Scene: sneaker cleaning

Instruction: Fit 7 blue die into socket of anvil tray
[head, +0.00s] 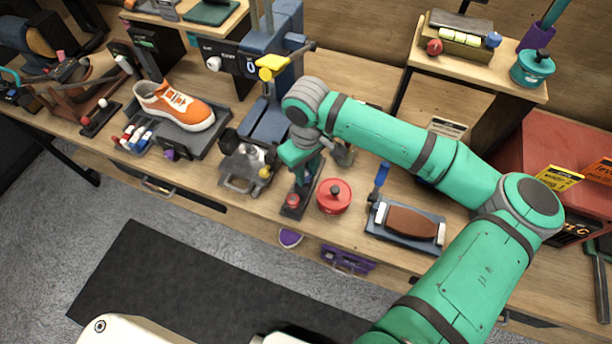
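My teal gripper (290,158) points down over the bench, just right of a grey metal tray. The arm and hand hide its fingertips, so I cannot tell whether they are apart or hold anything. The grey tray with a front handle (236,184) sits below the blue press and looks like the anvil tray; its socket is too small to make out. Several small red, blue and white cylinders (133,138) stand in a rack at the left, likely the dies. No number is readable on them, so I cannot single out the 7 blue die.
The blue press (270,118) stands behind the tray. An orange sneaker (176,105) rests on a dark stand to the left. A red lidded pot (334,196) and a brown brush on a tray (410,222) are to the right. A dark slotted base (294,204) lies below my gripper.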

